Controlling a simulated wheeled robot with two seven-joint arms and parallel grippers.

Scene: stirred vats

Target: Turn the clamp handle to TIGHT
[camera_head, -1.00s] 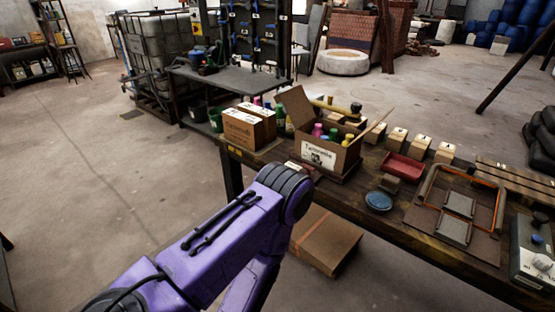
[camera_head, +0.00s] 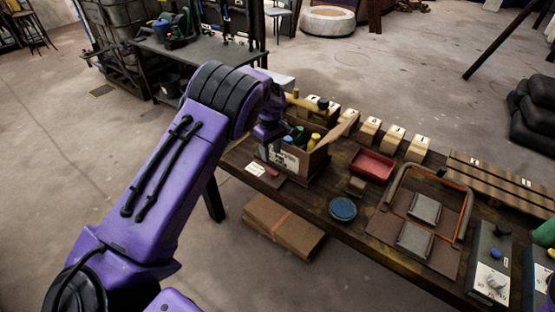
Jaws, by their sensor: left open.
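I cannot make out a clamp handle or a TIGHT mark for certain. A grey control box (camera_head: 489,262) with a pale dial and a blue button stands at the table's right front. My left gripper (camera_head: 268,134) is over the open cardboard box at the table's left end, well left of the control box. Its fingers are small and dark; it is open and holds nothing that I can see. My right gripper is not in view.
The open cardboard box (camera_head: 290,160) holds bottles. Several numbered wooden blocks (camera_head: 369,129), a red tray (camera_head: 372,165), a blue round dish (camera_head: 343,209) and a slatted wooden rack (camera_head: 500,183) are on the table. A flat carton (camera_head: 283,227) lies on the floor.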

